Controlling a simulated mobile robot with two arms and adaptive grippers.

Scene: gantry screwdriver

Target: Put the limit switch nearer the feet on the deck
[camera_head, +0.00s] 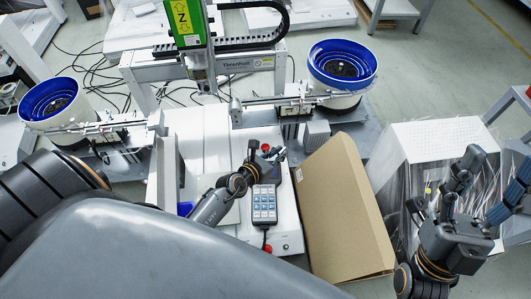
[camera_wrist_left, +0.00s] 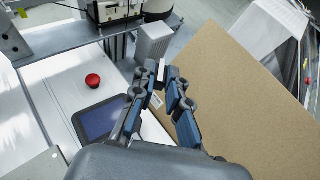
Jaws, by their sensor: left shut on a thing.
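My left gripper (camera_head: 277,157) is above the right part of the white deck (camera_head: 215,133), beside the cardboard panel. It also shows in the left wrist view (camera_wrist_left: 172,76), with its fingertips close together on a small pale thing (camera_wrist_left: 161,72). This looks like a limit switch, mostly hidden by the fingers. My right gripper (camera_head: 444,182) is open and empty at the right, in front of a white-topped stand. I cannot make out another limit switch on the deck.
A large cardboard piece (camera_head: 340,215) stands right of the deck. A keypad pendant (camera_head: 264,204) lies below my left gripper. A red button (camera_wrist_left: 93,82) is on the deck. Blue-rimmed feeder bowls (camera_head: 342,66) stand at both sides, and the green-headed gantry (camera_head: 188,22) is behind.

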